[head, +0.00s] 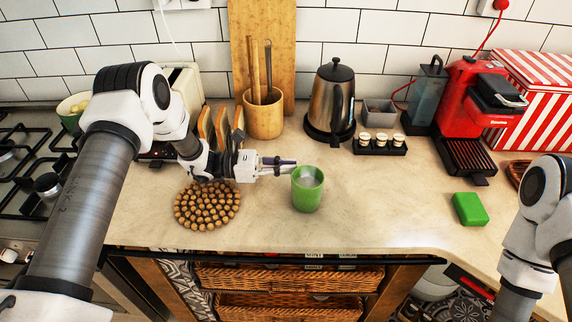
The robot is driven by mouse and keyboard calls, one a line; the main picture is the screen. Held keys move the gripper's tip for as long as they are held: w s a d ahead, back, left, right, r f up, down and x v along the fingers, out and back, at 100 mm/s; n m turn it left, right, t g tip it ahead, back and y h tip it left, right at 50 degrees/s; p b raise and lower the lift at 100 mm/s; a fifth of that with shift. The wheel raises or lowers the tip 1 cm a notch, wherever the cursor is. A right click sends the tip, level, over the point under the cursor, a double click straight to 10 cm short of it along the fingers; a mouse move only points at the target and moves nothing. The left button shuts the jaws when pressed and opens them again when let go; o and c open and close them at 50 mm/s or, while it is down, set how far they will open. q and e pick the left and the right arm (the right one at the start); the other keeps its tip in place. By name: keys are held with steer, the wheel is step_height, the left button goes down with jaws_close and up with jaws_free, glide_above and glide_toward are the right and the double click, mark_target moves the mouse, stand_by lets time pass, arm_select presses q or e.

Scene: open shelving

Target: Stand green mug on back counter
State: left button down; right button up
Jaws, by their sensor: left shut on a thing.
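The green mug (306,193) is upright over the middle of the counter, its opening facing up. My left gripper (290,166) comes in from the left and is shut on the mug near its rim. I cannot tell whether the mug's base touches the counter (380,205) or is slightly above it. Part of my right arm shows at the right edge; its gripper is out of view.
A round cork trivet (207,205) lies left of the mug. A utensil pot (263,116), kettle (331,100), small jars in a holder (380,145) and red coffee machine (470,100) stand behind. A green block (469,209) lies right. Counter around the mug's right is clear.

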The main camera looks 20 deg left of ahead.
arm_select(q)
steer(key=shift+f, duration=0.1)
steer(key=c, duration=1.3)
jaws_free()
steer(key=shift+f, duration=0.1)
steer(key=shift+o, duration=0.2)
steer(key=shift+r+p, duration=0.3)
steer(key=shift+r, duration=0.1)
steer(key=b+v, duration=0.1)
steer(key=v, duration=0.2)
steer(key=b+v, duration=0.1)
steer(key=v, duration=0.3)
steer(key=b+v, duration=0.1)
steer(key=v, duration=0.3)
steer(key=shift+a+f, duration=0.1)
steer(key=shift+f, duration=0.15)
steer(key=shift+s+a+r, duration=0.1)
steer(key=shift+s+a, duration=0.05)
steer(key=shift+a, duration=0.3)
